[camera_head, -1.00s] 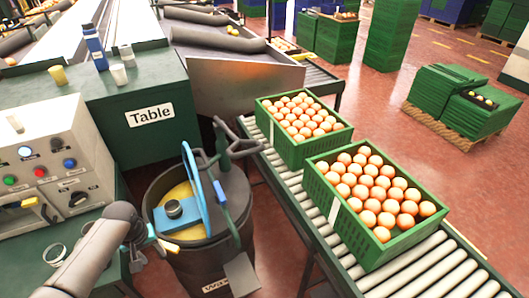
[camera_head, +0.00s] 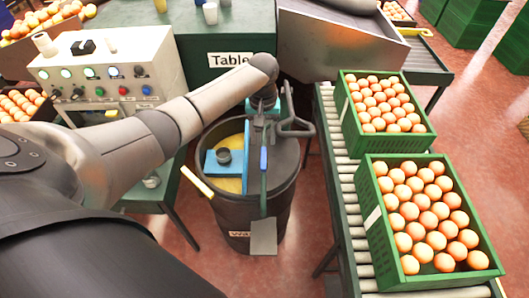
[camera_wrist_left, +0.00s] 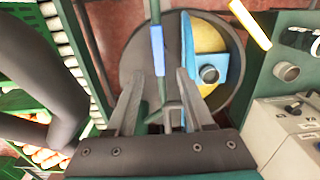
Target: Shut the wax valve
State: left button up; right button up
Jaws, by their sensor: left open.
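A dark wax drum (camera_head: 255,217) stands between the table and the conveyor, its label partly covered. Which fitting is the wax valve I cannot tell for sure. My left gripper (camera_head: 264,106) is over the far side of the drum, its tips partly hidden in the head view. In the wrist view the left gripper (camera_wrist_left: 158,85) is open, with the lever's rod between its spread fingers; contact is not visible. The right gripper is not seen.
A control panel (camera_head: 108,78) is left; green orange crates (camera_head: 376,230) stand on the conveyor right.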

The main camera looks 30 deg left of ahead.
aim_at(263, 154)
pick_arm(q)
notch_tip(263, 154, down, 7)
jog(key=shift+r+b, duration=0.1)
jog(key=shift+b, duration=0.75)
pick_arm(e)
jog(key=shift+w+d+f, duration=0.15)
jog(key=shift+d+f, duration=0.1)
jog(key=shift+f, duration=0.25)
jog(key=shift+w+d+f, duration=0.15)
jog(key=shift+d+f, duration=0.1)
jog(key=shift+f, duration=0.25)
pick_arm(q)
grip_shut()
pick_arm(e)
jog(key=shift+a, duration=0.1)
